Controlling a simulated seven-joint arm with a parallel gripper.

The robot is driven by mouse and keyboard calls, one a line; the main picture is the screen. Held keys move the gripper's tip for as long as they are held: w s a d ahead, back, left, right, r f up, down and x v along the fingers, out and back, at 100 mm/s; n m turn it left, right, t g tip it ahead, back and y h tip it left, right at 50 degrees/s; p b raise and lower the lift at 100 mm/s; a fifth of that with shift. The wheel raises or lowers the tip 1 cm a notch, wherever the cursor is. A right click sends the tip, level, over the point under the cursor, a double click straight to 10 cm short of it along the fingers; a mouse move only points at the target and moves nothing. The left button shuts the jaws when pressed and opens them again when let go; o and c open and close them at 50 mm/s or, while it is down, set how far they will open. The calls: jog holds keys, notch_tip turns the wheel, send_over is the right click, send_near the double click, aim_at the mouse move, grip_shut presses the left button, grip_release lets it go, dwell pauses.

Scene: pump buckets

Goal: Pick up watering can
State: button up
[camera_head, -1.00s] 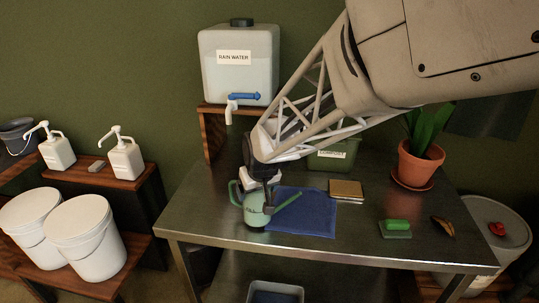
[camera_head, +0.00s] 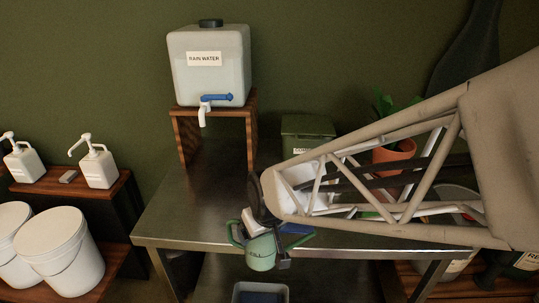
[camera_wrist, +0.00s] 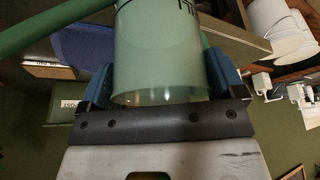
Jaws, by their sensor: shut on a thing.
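The green watering can (camera_head: 261,254) is held by my gripper (camera_head: 264,236) in the head view. Its base shows below the line of the table's front edge, so it hangs clear of the tabletop there. In the wrist view the can's pale green body (camera_wrist: 165,50) sits between the two blue-padded fingers of my gripper (camera_wrist: 160,82), which are closed on it from both sides. A green tube-like part of the can reaches to the upper left.
A metal table (camera_head: 205,215) stands below. A blue cloth (camera_head: 298,229) lies on it, partly hidden. A rain water tank (camera_head: 210,75) stands on a wooden stand behind. My arm covers the right side, including part of a potted plant (camera_head: 395,154). White buckets (camera_head: 62,250) stand left.

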jog(key=s+d, duration=0.5)
jog(key=s, duration=0.2)
jog(key=shift+s, duration=0.15)
jog(key=shift+r, duration=0.1)
dwell(0.7)
jog(key=w+d+r+n, duration=0.2)
jog(key=w+d+r, duration=0.15)
jog(key=w, duration=0.65)
jog(key=w+d+r+n+g+y, duration=0.15)
jog(key=w+d, duration=0.25)
jog(key=w, duration=0.6)
jog(key=w+d+r+n, duration=0.1)
jog(key=w+d+r, duration=0.25)
jog(key=w, duration=0.65)
jog(key=w+d+r+n, duration=0.2)
jog(key=w+d, duration=0.7)
jog(key=w, duration=0.1)
jog(key=shift+w+d, duration=0.15)
jog(key=shift+w+d+r+g+y, duration=0.15)
jog(key=shift+d+r+g+y, duration=0.15)
jog(key=shift+y, duration=0.3)
jog(key=shift+w+d+r+g+y, duration=0.1)
jog(key=shift+w+d+g+y, duration=0.1)
jog(key=shift+d+y, duration=0.3)
jog(key=shift+w+d+r+g+y, duration=0.1)
jog(key=shift+d+r+g+y, duration=0.15)
jog(key=shift+y, duration=0.4)
